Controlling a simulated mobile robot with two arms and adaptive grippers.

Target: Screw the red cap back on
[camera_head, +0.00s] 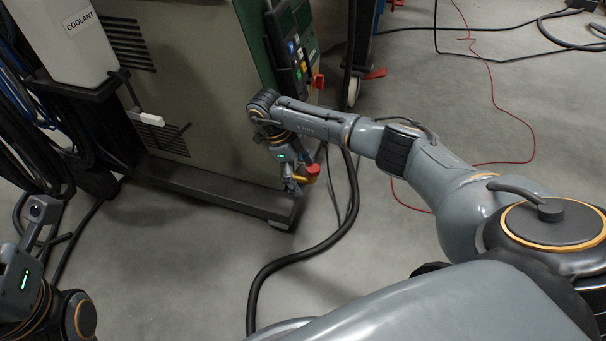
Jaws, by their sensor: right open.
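My right gripper (293,184) hangs low at the front right corner of the green machine, its fingers small and pointing down. It is open. A small red cap-like part (313,169) shows just right of the fingers, with a yellow part (304,179) below it. I cannot tell whether the fingers touch either part, or whether the red part sits on a thread. My left arm is at the lower left edge, with a grey bracket-like end (38,210); its fingers cannot be made out.
The green machine (205,90) carries a button panel and a red knob (318,81). A white coolant container (65,45) stands at its left. A thick black hose (290,257) and a thin red cable (492,95) cross the grey floor.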

